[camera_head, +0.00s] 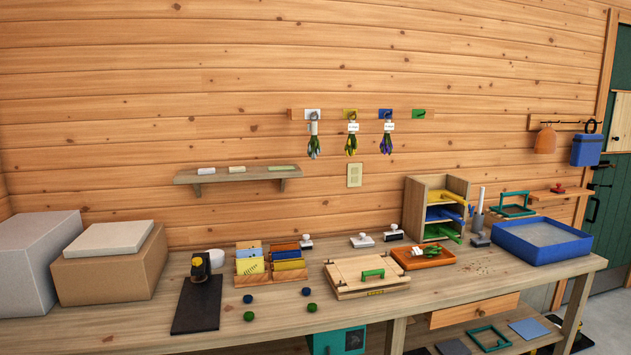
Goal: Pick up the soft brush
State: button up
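I cannot single out the soft brush with certainty. Small stamp-like items with white bases, including one white-based item (362,241), lie along the back of the bench. My gripper is not in view.
The wooden workbench (260,338) carries boxes (110,275) at left, a black board (197,308), a card rack (271,276), a wooden press (366,288), a rack (413,210) and a blue tray (558,254). Small balls lie near the front. Bundles (313,146) hang above.

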aim_at(481, 242)
jog(key=z, duration=1.1)
